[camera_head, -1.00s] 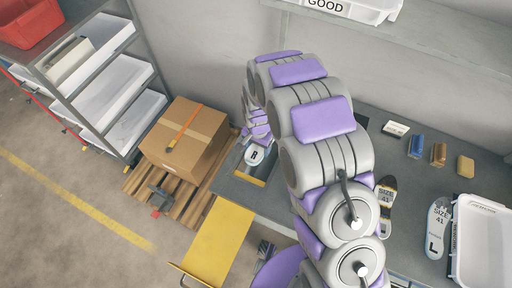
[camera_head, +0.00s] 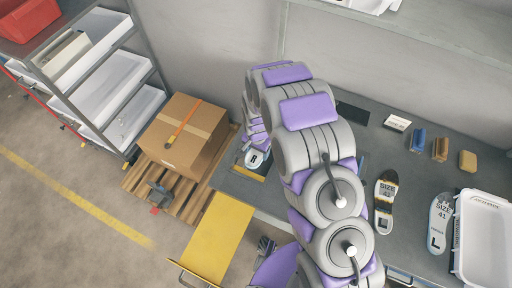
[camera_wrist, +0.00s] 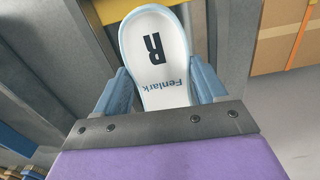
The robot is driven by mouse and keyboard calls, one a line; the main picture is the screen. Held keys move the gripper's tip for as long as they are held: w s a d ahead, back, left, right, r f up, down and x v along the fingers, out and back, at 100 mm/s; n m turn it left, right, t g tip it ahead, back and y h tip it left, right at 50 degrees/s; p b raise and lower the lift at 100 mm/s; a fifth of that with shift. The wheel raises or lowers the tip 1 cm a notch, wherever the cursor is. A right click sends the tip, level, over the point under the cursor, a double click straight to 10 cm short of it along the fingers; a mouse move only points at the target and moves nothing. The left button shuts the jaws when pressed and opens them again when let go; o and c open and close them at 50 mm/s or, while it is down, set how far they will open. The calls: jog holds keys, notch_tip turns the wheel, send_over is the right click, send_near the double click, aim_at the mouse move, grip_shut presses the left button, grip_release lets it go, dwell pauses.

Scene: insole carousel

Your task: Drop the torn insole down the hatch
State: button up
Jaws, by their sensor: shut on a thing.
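My gripper (camera_wrist: 163,82) is shut on a pale insole (camera_wrist: 152,32) marked with a black "R" and "Fenlark". The blue fingers grip it from both sides at its heel end. In the head view the insole (camera_head: 256,161) is held at the bench's left end, over or beside a dark opening with a yellow edge (camera_head: 249,174), which looks like the hatch. I cannot tell its height above it. My arm hides part of this area.
A dark insole (camera_head: 385,200), a pale insole (camera_head: 437,224), a white tray (camera_head: 457,235) and small blocks (camera_head: 440,148) lie on the right. A cardboard box (camera_head: 184,135) sits on a pallet at left.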

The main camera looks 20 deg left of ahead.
jog(key=o, duration=1.1)
notch_tip(320, 180, up, 17)
jog(key=p, duration=0.1)
jog(key=shift+w, duration=0.1)
dwell(0.9)
